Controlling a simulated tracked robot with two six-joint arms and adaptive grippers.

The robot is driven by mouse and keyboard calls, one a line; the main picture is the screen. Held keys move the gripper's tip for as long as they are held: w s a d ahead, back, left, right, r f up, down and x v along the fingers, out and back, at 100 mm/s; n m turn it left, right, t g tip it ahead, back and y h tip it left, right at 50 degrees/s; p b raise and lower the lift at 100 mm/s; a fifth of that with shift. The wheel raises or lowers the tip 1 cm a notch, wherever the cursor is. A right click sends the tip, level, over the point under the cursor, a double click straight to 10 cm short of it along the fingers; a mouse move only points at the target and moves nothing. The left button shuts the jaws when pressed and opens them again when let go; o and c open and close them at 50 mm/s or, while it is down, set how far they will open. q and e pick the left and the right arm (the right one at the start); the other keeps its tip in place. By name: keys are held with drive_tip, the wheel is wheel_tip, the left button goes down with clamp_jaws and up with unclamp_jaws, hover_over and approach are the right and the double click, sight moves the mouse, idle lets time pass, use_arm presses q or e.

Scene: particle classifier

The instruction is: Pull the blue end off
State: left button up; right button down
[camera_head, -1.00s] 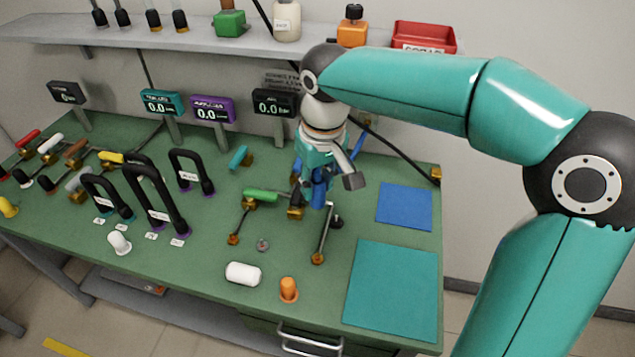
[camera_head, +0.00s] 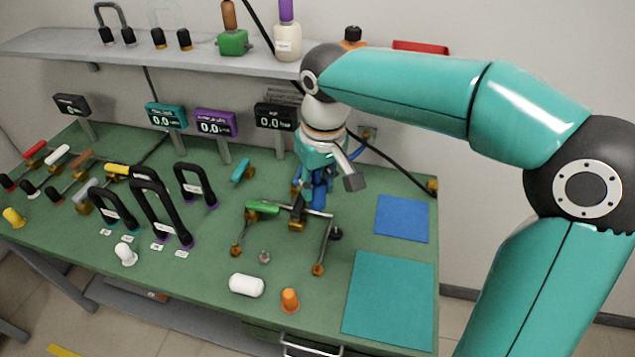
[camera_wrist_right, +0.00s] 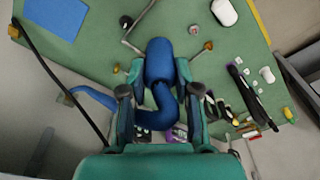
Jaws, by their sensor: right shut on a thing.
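My right gripper (camera_head: 318,178) points down over the middle of the bench. It is shut on the blue hose end (camera_head: 319,198), whose lower part shows below the fingers. In the right wrist view the thick blue end (camera_wrist_right: 160,62) lies between and beyond the two fingers. From it the blue hose (camera_wrist_right: 90,97) bends back and runs left. Close by in the head view are a green-handled valve (camera_head: 262,207) and a brass fitting (camera_head: 296,224). I cannot tell whether the blue end touches the fitting. My left gripper is not in view.
Black handles (camera_head: 165,225) stand to the left. A white cylinder (camera_head: 246,285) and an orange plug (camera_head: 289,300) lie near the front. Blue (camera_head: 402,218) and teal (camera_head: 390,300) mats lie flat at right, clear. Small displays (camera_head: 275,117) and a shelf (camera_head: 180,55) are behind.

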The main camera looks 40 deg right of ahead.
drive_tip(key=shift+r, duration=0.2)
drive_tip(key=shift+r+p, duration=1.4)
drive_tip(key=shift+r, duration=0.1)
drive_tip(key=shift+f, duration=0.1)
